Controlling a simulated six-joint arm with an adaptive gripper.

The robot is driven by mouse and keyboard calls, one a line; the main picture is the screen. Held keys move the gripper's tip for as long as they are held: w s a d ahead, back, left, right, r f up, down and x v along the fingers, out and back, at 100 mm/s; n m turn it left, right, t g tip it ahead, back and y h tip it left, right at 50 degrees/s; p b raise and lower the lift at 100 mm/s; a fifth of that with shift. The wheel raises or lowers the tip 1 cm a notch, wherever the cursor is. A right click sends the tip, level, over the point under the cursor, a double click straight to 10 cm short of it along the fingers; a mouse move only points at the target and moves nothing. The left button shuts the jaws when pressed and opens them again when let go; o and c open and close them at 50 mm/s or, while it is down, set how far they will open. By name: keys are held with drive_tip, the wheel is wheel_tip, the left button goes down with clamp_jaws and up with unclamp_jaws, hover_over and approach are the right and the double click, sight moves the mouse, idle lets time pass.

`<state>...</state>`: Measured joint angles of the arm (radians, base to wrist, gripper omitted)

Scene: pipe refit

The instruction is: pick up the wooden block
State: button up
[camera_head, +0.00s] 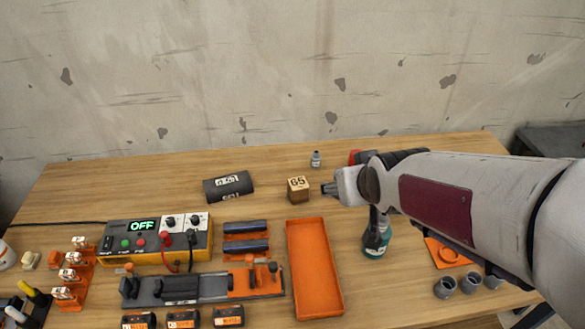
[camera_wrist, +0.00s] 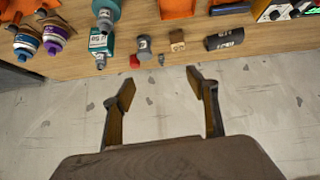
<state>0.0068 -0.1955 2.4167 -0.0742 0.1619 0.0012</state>
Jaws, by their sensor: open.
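The wooden block (camera_head: 298,190) is a small light-brown cube with dark "65" markings, sitting on the wooden table behind the orange tray. It also shows in the wrist view (camera_wrist: 177,41), near the top, beyond the fingertips. My gripper (camera_head: 328,189) appears just right of the block in the head view, with a small gap in the picture; its height is hard to judge there. In the wrist view my gripper (camera_wrist: 161,78) has its two fingers spread with nothing between them, and the wall lies behind them. The block is not between the fingers.
A black labelled cylinder (camera_head: 228,187) lies left of the block, and a small grey bottle (camera_head: 316,160) stands behind it. The orange tray (camera_head: 336,285) is in front. A teal bottle (camera_head: 376,238) and a red item (camera_head: 356,156) are near my arm. The back-left table is clear.

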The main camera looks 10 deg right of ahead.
drive_tip(key=w+a+f+n+t+y, duration=0.1)
drive_tip(key=w+f, duration=0.3)
drive_tip(key=w, duration=0.2)
drive_tip(key=w+a+f+t, duration=0.1)
drive_tip(key=w+f+t, duration=0.1)
drive_tip(key=w+f, duration=0.35)
drive_tip(key=t+y, duration=0.2)
approach(299, 184)
drive_tip(key=w, duration=0.2)
drive_tip(key=shift+w+a+f+n+t, duration=0.1)
drive_tip(key=shift+f+n+t, duration=0.1)
drive_tip(key=shift+f, duration=0.15)
drive_tip(key=shift+w+f+n+t, duration=0.1)
drive_tip(key=shift+w+f+t, duration=0.1)
drive_tip(key=shift+f, duration=0.15)
drive_tip(key=shift+x, duration=1.25)
drive_tip(key=shift+w, duration=0.1)
drive_tip(key=shift+a+x, duration=0.2)
drive_tip(key=shift+x, duration=2.3)
drive_tip(key=shift+f, duration=0.1)
drive_tip(key=c, duration=1.2)
